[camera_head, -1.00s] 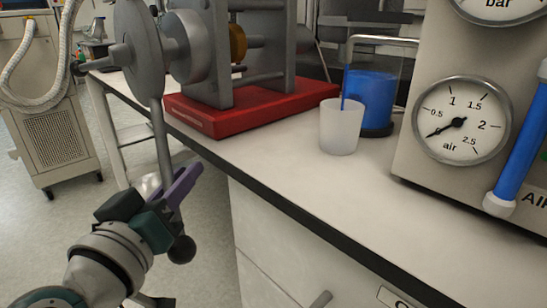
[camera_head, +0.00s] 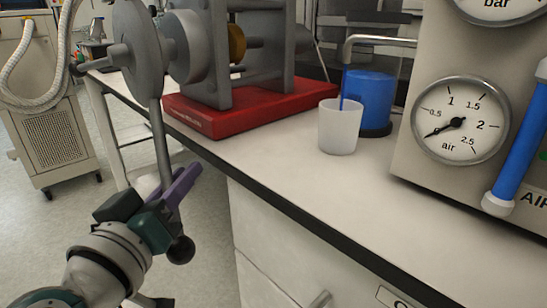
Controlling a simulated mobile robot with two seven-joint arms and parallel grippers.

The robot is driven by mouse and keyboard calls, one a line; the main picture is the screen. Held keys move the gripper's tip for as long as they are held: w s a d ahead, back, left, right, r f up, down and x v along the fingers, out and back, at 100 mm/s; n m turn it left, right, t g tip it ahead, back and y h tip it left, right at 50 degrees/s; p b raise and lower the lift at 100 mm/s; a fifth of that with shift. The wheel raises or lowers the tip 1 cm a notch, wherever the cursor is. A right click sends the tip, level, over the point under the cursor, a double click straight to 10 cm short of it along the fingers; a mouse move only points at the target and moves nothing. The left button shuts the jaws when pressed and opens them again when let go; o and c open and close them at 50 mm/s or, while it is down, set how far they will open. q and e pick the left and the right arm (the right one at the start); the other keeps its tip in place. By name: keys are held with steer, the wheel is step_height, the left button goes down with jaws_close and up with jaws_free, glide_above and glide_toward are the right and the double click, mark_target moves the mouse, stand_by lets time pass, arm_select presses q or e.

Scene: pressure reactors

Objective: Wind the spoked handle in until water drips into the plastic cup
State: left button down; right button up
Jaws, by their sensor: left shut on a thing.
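The spoked handle (camera_head: 137,50) is a grey metal hub at the upper left with rods ending in dark knobs. One spoke (camera_head: 161,140) hangs down past the counter's front edge to a dark ball knob (camera_head: 180,250). My left gripper (camera_head: 177,188), with purple fingers, is shut on this lower spoke a little above its knob. The translucent plastic cup (camera_head: 340,128) stands upright on the counter under the end of a thin blue tube. Its contents cannot be made out. My right gripper is not in view.
The handle belongs to a grey press on a red base (camera_head: 250,105). A blue container (camera_head: 370,98) stands behind the cup. A panel with an air gauge (camera_head: 460,120) is at the right. The white counter (camera_head: 300,180) is clear in front. A beige cabinet on wheels (camera_head: 50,120) stands at far left.

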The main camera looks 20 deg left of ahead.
arm_select(q)
steer(key=w+a+f+m+t+b, duration=0.2)
steer(key=a+m+b, duration=0.1)
steer(key=a+b, duration=0.2)
steer(key=b, duration=0.2)
steer(key=shift+a+f+m+b, duration=0.2)
steer(key=shift+f+m+b, duration=0.1)
steer(key=shift+f+b, duration=0.05)
steer(key=shift+w, duration=0.1)
steer(key=c, duration=0.8)
jaws_free()
steer(key=shift+t, duration=0.3)
steer(key=p+v, duration=0.1)
steer(key=v, duration=0.9)
steer(key=shift+r, duration=0.1)
steer(key=shift+p, duration=0.3)
